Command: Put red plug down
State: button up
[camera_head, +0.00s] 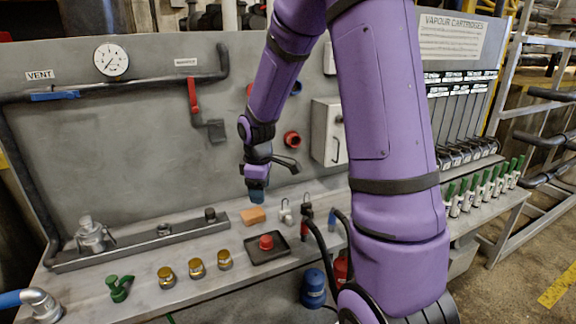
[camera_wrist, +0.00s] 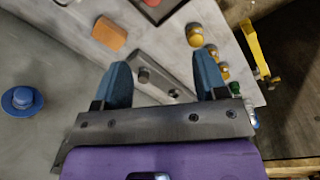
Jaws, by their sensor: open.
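The red plug (camera_head: 266,242) sits in the dark shallow tray (camera_head: 283,249) on the grey bench. In the wrist view the tray (camera_wrist: 165,12) shows only in part at the top edge, with a bit of red there. My gripper (camera_head: 257,196) hangs above the bench near the back panel, behind the tray and apart from the plug. In the wrist view my gripper (camera_wrist: 162,62) has its blue fingers spread wide with nothing held between them.
An orange block (camera_head: 253,215) lies behind the tray. Several yellow-topped pieces (camera_head: 196,268) stand left of it. A metal rail (camera_head: 150,245) runs along the bench.

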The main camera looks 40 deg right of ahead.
jog(key=s+a+r+m+t, duration=0.2)
jog(key=s+a+r+m, duration=0.2)
jog(key=s+r, duration=0.6)
jog(key=s+a+r+m+t, duration=0.2)
jog(key=s+a+r+m, duration=0.2)
jog(key=s+r, duration=0.7)
jog(key=s+a, duration=0.2)
jog(key=s, duration=0.1)
jog(key=shift+s+a+y, duration=0.25)
jog(key=shift+y, duration=0.05)
